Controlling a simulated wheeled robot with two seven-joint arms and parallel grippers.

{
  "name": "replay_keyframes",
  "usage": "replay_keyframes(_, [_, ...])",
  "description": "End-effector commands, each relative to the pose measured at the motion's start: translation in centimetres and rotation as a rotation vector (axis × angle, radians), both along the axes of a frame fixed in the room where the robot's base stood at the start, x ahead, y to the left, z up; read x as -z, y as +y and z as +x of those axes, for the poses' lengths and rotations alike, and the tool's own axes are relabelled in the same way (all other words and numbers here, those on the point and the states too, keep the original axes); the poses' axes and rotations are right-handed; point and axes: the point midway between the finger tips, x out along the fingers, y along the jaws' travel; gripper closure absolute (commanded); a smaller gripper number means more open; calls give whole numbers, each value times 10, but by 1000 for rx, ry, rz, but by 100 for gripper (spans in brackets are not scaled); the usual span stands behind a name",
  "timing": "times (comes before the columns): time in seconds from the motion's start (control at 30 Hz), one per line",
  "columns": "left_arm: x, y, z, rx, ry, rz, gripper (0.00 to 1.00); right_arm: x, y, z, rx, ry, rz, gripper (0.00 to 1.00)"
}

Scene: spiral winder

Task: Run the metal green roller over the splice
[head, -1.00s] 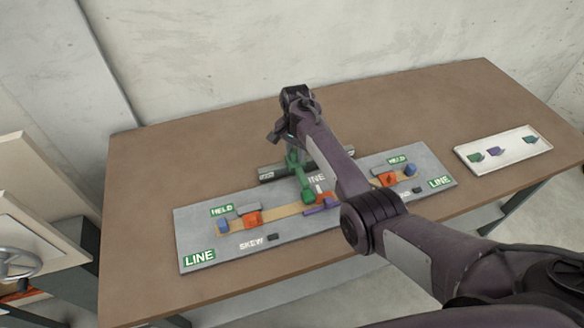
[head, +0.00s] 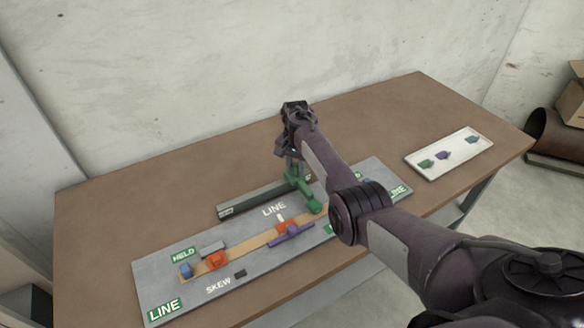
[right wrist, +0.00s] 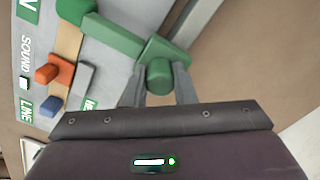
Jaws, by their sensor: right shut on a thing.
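My right gripper (head: 294,166) is shut on the handle of the green roller (head: 299,183), which also shows between its fingers in the right wrist view (right wrist: 160,72). The roller's lower end is over the tan strip (head: 255,242) on the grey board (head: 160,272). It is just right of the orange piece (head: 287,225) and purple piece (head: 291,235) at the strip's middle. I cannot tell whether it touches the strip. The splice itself is not clear to see. My arm hides the strip's right part in the head view. My left gripper is not in view.
A dark grey bar (head: 245,202) lies behind the board. An orange block (head: 216,259) and a blue block (head: 186,270) sit at the strip's left end. A white tray (head: 418,168) with small green and purple pieces stands at the right. The table's back left is bare.

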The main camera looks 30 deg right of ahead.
Motion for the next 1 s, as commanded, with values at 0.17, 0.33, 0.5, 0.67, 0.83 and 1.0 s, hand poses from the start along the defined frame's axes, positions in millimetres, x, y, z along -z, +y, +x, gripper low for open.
replay_keyframes(0.17, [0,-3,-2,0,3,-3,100,-3,-4,2,5,-8,-5,72])
replay_keyframes(0.33, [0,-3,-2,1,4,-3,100,-2,-3,1,4,-6,-4,54])
replay_keyframes(0.5, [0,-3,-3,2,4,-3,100,-1,-2,1,3,-4,-3,54])
replay_keyframes(0.67, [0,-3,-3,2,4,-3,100,-7,-2,1,3,-4,-3,54])
replay_keyframes(0.83, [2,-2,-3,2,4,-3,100,-33,-3,1,3,-8,-4,54])
replay_keyframes(1.0, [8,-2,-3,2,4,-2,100,-60,-4,1,4,-7,-4,54])
